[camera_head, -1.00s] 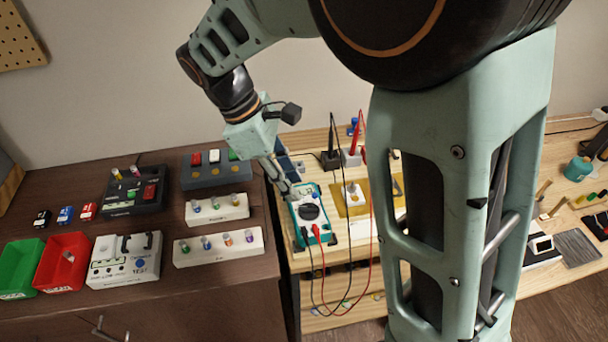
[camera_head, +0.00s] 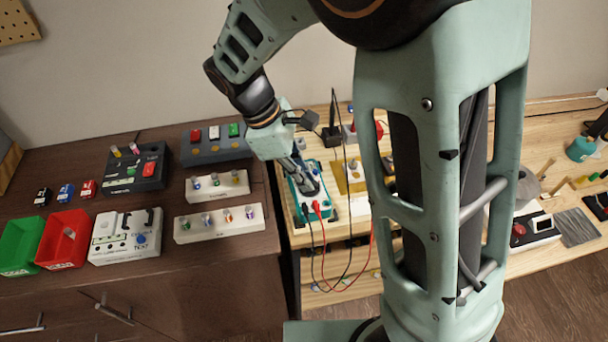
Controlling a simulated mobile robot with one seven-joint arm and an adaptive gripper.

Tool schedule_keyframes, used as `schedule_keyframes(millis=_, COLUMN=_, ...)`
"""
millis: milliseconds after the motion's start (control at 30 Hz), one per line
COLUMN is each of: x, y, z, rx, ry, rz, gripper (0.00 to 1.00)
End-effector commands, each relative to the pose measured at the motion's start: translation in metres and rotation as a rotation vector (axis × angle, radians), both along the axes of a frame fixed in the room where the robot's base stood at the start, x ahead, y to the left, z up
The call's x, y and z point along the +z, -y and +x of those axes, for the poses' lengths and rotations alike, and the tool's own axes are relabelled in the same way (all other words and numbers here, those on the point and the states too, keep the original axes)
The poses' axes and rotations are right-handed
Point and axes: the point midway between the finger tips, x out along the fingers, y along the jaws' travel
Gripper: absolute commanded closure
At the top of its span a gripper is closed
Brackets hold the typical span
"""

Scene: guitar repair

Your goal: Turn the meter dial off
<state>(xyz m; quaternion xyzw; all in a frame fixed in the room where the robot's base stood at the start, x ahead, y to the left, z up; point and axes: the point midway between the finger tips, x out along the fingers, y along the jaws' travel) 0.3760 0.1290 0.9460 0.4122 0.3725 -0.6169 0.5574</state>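The meter (camera_head: 322,210) is a teal-edged multimeter on the light wooden bench, just right of the dark cabinet top. A red and a black lead plug into its near end and hang over the bench edge. My gripper (camera_head: 305,184) points down over the meter's face, at the dark round dial (camera_head: 312,188). The gripper covers much of the dial and the display, so the dial's setting cannot be read. The fingers look close together, but whether they are shut or touch the dial is too small to tell.
A yellow mat (camera_head: 353,176) lies right of the meter. White blocks with knobs (camera_head: 219,224), a white test box (camera_head: 126,236), a red bin (camera_head: 63,238) and a green bin (camera_head: 21,246) stand on the dark cabinet at left. My own arm hides part of the bench.

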Motion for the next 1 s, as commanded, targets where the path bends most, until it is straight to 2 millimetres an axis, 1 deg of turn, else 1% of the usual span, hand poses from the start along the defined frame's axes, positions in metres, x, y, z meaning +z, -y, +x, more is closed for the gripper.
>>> schedule_keyframes(millis=267, x=0.0003, y=0.0000, z=0.0000, rx=-0.003, ry=0.000, rz=0.000, gripper=1.00)
schedule_keyframes(millis=467, x=0.0010, y=-0.0001, z=0.0007, rx=-0.047, ry=-0.001, rz=0.000, gripper=1.00)
schedule_keyframes(millis=667, x=0.0020, y=0.0006, z=0.0023, rx=-0.164, ry=-0.001, rz=-0.001, gripper=1.00)
schedule_keyframes(millis=1000, x=0.0022, y=0.0024, z=0.0061, rx=-0.473, ry=-0.001, rz=-0.001, gripper=1.00)
